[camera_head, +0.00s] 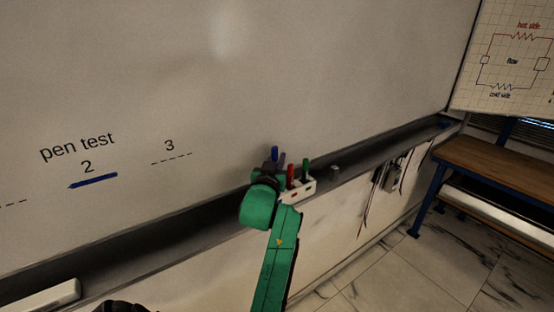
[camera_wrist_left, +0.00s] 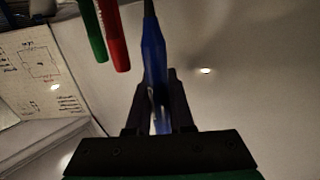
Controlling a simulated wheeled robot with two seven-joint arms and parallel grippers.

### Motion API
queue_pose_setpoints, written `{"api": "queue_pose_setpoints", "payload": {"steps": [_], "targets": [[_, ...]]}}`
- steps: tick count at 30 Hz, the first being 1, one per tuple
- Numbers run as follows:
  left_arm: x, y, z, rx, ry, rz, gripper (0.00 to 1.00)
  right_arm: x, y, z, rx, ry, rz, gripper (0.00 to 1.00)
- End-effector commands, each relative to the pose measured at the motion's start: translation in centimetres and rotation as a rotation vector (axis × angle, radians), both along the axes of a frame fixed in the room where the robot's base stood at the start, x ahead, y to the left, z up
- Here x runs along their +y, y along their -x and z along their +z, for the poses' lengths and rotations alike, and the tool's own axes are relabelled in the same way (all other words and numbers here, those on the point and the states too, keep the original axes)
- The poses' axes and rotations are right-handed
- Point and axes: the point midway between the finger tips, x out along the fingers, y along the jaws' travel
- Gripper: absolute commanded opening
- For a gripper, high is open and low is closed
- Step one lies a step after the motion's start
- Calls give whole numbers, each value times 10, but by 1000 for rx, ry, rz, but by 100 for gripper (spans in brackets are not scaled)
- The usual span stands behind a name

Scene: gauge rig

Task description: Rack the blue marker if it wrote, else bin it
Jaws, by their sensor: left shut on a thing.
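My green left gripper (camera_head: 270,172) is at the whiteboard ledge, shut on the blue marker (camera_head: 275,152). In the left wrist view, the blue marker (camera_wrist_left: 154,60) stands between the dark fingers of the left gripper (camera_wrist_left: 159,98). The white rack (camera_head: 302,188) is right beside the gripper and partly hidden by it. I cannot tell whether the blue marker's lower end is in the rack. A blue stroke (camera_head: 93,181) is on the whiteboard under the "2" of "pen test". The dashed line under "3" (camera_head: 171,159) has no stroke.
A red marker (camera_head: 290,176) and a green marker (camera_head: 305,170) stand in the rack. A small grey object (camera_head: 335,171) is on the dark ledge (camera_head: 385,148). Cables hang below it. A white block (camera_head: 42,296) is at the lower left, a wooden bench (camera_head: 500,165) at the right.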

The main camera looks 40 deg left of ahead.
Motion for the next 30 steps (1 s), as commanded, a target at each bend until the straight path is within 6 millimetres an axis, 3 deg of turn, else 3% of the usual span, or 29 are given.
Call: {"api": "queue_pose_setpoints", "payload": {"steps": [30], "targets": [[0, 0, -37, 0, 0, 0, 0, 0, 1, -27, 1, 0, 0, 55]]}}
